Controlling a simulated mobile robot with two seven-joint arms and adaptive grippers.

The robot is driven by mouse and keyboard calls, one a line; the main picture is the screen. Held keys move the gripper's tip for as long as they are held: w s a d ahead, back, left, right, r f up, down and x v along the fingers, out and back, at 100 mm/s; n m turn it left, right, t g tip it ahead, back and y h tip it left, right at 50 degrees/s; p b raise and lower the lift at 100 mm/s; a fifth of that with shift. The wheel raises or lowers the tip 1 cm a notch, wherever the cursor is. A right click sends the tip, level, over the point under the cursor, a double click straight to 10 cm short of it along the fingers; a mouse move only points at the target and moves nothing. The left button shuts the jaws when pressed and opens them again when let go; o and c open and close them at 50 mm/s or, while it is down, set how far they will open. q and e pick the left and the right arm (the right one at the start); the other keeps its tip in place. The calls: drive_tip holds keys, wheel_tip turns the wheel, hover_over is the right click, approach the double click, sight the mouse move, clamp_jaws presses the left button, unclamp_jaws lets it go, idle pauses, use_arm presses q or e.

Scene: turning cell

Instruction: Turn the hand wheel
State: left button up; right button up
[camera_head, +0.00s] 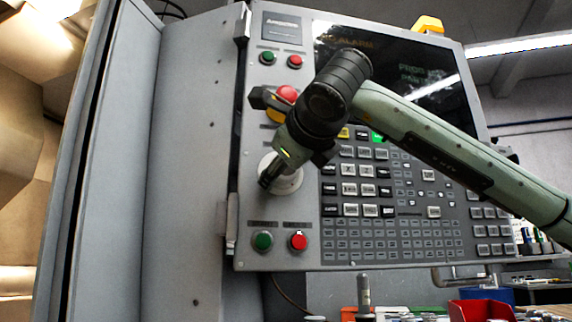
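The hand wheel (291,185) is a pale round dial low on the left side of the grey control panel. Only part of it shows. My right arm comes in from the right across the panel, and its wrist bends down toward the wheel. The dark end of my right gripper (270,177) lies over the wheel's upper left part in this view. I cannot tell whether it touches the wheel or its handle, nor whether the fingers are open or shut. My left gripper is not in view.
A red mushroom button (288,93) sits above the wheel, close to my wrist. Green (263,241) and red (298,241) buttons lie below it. A keypad (357,190) is to the right, under a dark screen (425,75). A red bin (482,310) stands lower right.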

drive_tip(key=shift+s, duration=0.1)
drive_tip(key=v, duration=1.2)
idle(0.4)
